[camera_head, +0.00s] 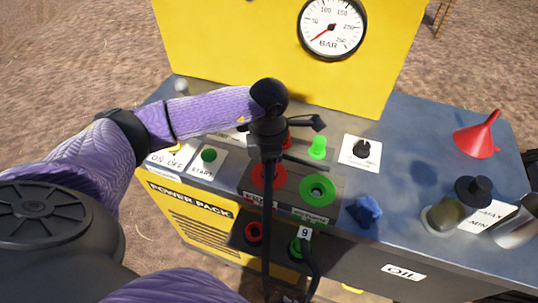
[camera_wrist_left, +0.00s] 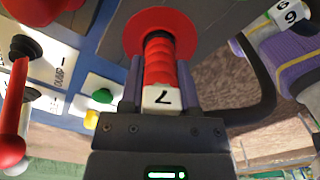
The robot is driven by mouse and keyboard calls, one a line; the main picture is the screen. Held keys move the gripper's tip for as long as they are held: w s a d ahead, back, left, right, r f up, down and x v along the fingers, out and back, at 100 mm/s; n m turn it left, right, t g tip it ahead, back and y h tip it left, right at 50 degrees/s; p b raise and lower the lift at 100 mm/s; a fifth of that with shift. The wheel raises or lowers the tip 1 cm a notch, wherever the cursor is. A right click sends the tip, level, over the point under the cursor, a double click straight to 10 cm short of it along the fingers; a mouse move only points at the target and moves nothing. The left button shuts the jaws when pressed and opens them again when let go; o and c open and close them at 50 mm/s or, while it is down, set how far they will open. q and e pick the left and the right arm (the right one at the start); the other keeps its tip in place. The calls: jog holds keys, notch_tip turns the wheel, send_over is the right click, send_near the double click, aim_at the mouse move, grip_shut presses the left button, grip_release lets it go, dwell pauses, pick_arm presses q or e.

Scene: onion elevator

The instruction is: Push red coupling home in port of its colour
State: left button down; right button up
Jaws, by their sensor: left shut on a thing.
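The red coupling (camera_wrist_left: 158,62) is ribbed, with a white band marked 7. My left gripper (camera_wrist_left: 158,84) is shut on it, one finger on each side. The coupling's front end meets the middle of the red-ringed port (camera_wrist_left: 185,25); how deep it sits cannot be told. In the head view my left gripper (camera_head: 270,150) is over the red ring (camera_head: 262,178), and the wrist and a black hose hide most of the coupling. The green-ringed port (camera_head: 317,190) is open just to the right. My right gripper is not in view.
A green coupling (camera_head: 296,247) with a white tag and black hose sits in the lower panel, beside a red socket (camera_head: 253,232). A blue rag (camera_head: 365,211), a black knob (camera_head: 363,149) and a red funnel (camera_head: 477,136) are to the right. A yellow gauge panel (camera_head: 230,45) stands behind.

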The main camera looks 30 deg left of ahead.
pick_arm(q)
jog(key=shift+f, duration=0.1)
grip_release()
dwell(0.4)
notch_tip(320, 180, up, 7)
jog(key=p, duration=0.5)
jog(key=shift+p, duration=0.3)
dwell(0.4)
